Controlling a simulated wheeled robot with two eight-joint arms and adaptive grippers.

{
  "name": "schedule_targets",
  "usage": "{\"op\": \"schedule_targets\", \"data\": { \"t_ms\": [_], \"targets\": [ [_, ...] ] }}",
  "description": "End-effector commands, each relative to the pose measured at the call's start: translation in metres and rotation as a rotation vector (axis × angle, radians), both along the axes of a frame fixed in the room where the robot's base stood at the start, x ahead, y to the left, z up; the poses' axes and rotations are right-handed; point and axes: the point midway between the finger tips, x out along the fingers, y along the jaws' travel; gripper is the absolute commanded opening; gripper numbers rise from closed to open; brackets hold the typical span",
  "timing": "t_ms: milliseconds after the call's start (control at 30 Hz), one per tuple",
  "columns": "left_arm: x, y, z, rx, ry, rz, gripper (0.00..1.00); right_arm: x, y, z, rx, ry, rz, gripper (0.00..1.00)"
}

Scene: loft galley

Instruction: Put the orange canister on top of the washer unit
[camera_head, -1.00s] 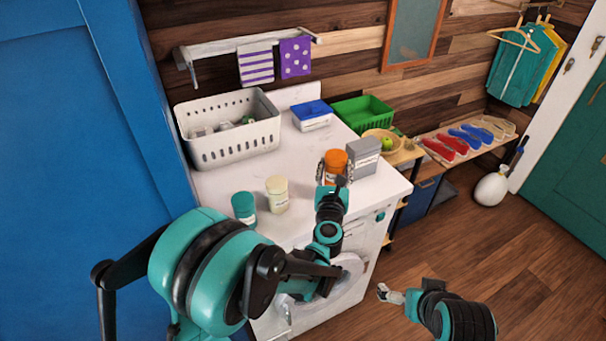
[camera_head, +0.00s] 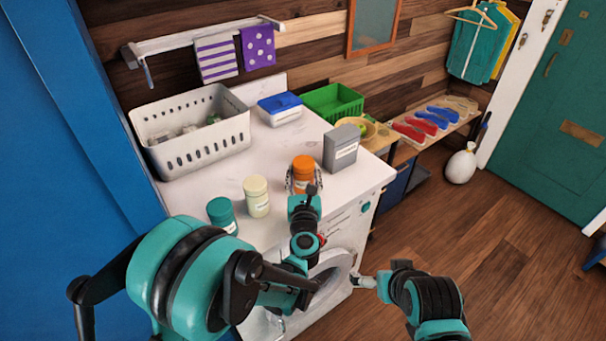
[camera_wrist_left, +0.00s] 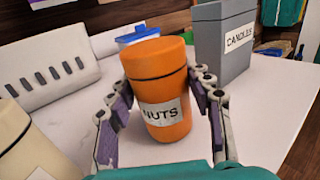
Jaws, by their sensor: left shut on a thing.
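The orange canister (camera_head: 303,172), labelled NUTS in the left wrist view (camera_wrist_left: 160,85), is at the front of the white top of the washer unit (camera_head: 265,158). My left gripper (camera_head: 303,182) is shut on it, with one finger on each side; the fingers also show in the wrist view (camera_wrist_left: 163,98). The canister looks slightly tilted in the wrist view. I cannot tell whether its base touches the top. My right gripper (camera_head: 363,281) is in front of the washer, low and apart from the canister; its jaw state is unclear.
A grey CANDLES box (camera_head: 341,148) stands right of the canister. A cream jar (camera_head: 257,197) and a teal jar (camera_head: 221,213) stand to its left. A white basket (camera_head: 190,130), a blue-lidded tub (camera_head: 280,108) and a green basket (camera_head: 332,101) are behind. Bare top lies between them.

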Motion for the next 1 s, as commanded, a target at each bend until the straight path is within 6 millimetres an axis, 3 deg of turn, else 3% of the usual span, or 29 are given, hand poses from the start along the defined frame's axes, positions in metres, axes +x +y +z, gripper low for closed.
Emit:
{"op": "schedule_targets", "data": {
  "t_ms": [67, 100, 167, 567, 1000],
  "targets": [
    [0.0, 0.0, -0.004, 0.0, 0.0, 0.0, 0.1, 0.0, 0.0, -0.004, 0.0, 0.0, 0.0, 1.0],
    [0.0, 0.0, -0.003, 0.0, 0.0, 0.0, 0.61, 0.0, 0.0, -0.003, 0.0, 0.0, 0.0, 1.0],
    [0.0, 0.0, -0.002, 0.0, 0.0, 0.0, 0.72, 0.0, 0.0, -0.003, 0.0, 0.0, 0.0, 1.0],
    [0.0, 0.0, 0.003, 0.0, 0.0, 0.0, 0.72, 0.0, 0.0, 0.004, 0.0, 0.0, 0.0, 1.0],
    [-0.091, -0.002, 0.002, 0.0, 0.0, -0.004, 0.72, 0.0, 0.0, 0.016, 0.0, 0.0, 0.0, 1.0]
  ]
}}
